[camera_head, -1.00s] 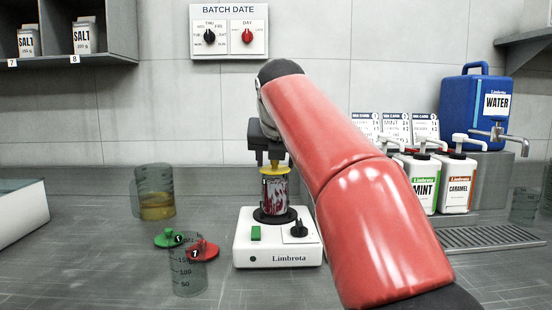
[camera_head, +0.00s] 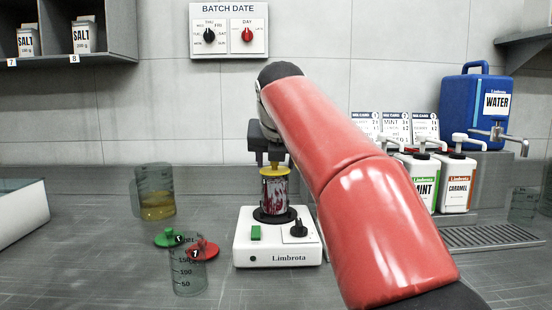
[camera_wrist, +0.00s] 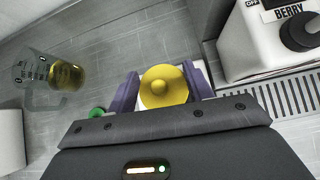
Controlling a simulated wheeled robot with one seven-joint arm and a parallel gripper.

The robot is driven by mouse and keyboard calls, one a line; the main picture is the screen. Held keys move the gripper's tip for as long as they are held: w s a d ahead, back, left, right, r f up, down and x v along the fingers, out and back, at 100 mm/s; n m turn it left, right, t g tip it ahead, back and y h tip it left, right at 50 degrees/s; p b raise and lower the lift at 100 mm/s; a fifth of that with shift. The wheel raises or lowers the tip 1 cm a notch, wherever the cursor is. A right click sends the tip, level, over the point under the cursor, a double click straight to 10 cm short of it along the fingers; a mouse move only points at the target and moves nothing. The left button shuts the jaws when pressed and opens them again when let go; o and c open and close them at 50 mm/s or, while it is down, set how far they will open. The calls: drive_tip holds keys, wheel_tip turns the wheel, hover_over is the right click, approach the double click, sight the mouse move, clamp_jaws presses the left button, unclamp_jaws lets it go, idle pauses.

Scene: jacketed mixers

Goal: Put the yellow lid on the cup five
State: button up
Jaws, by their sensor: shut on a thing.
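The yellow lid (camera_head: 275,171) is between the fingers of my gripper (camera_head: 268,162), which is shut on it. In the wrist view, the round lid (camera_wrist: 163,87) with its knob shows between the two purple fingers. Right below the lid, a cup with red and white streaks (camera_head: 275,195) stands upright on the mixer's dark round plate (camera_head: 262,216). The lid is at the cup's top; I cannot tell whether it is fully seated. No number is readable on this cup.
The white Limbrota mixer (camera_head: 278,250) stands on the grey counter. To its left are a green lid (camera_head: 167,239), a red lid (camera_head: 207,252), an empty clear beaker (camera_head: 187,275) and a beaker with amber liquid (camera_head: 156,200). Syrup pumps (camera_head: 455,180) and a drip grate (camera_head: 490,238) are at right.

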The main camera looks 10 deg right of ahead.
drive_tip(key=shift+f, duration=0.1)
idle(0.3)
drive_tip(key=o, duration=1.7)
drive_tip(key=shift+c, duration=0.2)
wheel_tip(320, 180, up, 3)
drive_tip(key=p, duration=0.3)
drive_tip(key=shift+f, duration=0.15)
drive_tip(key=shift+r, duration=2.15)
